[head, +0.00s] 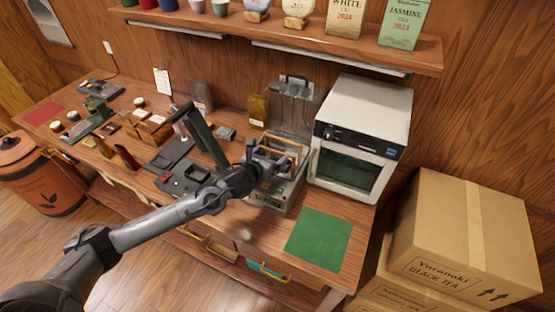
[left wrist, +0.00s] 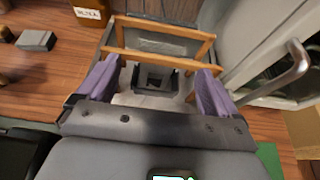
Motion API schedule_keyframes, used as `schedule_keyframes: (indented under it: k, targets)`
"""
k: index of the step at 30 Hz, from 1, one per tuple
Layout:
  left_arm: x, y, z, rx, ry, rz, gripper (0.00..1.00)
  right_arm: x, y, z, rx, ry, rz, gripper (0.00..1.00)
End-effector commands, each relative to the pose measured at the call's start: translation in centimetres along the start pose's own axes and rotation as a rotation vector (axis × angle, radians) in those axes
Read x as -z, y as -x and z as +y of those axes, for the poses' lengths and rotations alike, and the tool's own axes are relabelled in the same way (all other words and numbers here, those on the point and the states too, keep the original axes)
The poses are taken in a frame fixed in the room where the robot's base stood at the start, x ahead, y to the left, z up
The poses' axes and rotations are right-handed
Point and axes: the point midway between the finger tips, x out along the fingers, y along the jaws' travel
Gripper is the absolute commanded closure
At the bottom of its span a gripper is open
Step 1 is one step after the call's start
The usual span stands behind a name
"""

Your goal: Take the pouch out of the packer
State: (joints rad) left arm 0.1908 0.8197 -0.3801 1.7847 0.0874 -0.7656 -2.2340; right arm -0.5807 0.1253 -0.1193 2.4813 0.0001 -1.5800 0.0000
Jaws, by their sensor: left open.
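The packer (head: 272,200) is a grey open-topped machine with a green display, left of the white oven, and its clear lid (head: 290,100) stands raised behind it. My left gripper (head: 264,170) reaches over its chamber from the left, fingers spread. In the left wrist view the purple-grey fingers (left wrist: 158,68) stand apart on either side of a dark block inside the machine. An orange-brown bar frame (left wrist: 160,56) lies just beyond them. A pale flat piece (left wrist: 135,100) shows between the fingers; I cannot tell if it is the pouch. My right gripper is out of view.
The white oven (head: 362,125) stands close on the right, its handle (left wrist: 290,68) near my gripper. A green mat (head: 320,238) lies clear in front of it. A dark device with a raised green arm (head: 205,135) stands left. Cardboard boxes (head: 465,235) are at right.

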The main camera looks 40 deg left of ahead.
Motion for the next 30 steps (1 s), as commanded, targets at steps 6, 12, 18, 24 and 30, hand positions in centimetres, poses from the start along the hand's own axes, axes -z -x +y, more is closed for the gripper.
schedule_keyframes:
  k: [6, 12, 18, 24, 30]
  targets:
    - [-0.1, -1.5, -0.1, 0.0, 0.005, 0.001, 0.06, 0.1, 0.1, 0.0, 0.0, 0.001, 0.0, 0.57]
    - [-0.2, -4.0, -0.1, 0.0, 0.005, 0.001, 0.06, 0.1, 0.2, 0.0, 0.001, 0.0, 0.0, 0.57]
    - [-0.2, -5.3, -0.1, 0.0, 0.003, 0.001, 0.06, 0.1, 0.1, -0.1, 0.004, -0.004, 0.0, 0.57]
    - [-0.2, -5.3, -0.1, 0.0, 0.001, 0.001, 0.06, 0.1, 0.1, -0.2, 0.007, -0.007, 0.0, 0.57]
    - [-0.2, -5.3, -0.1, 0.0, 0.001, 0.001, 0.31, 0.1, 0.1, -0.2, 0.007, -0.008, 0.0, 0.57]
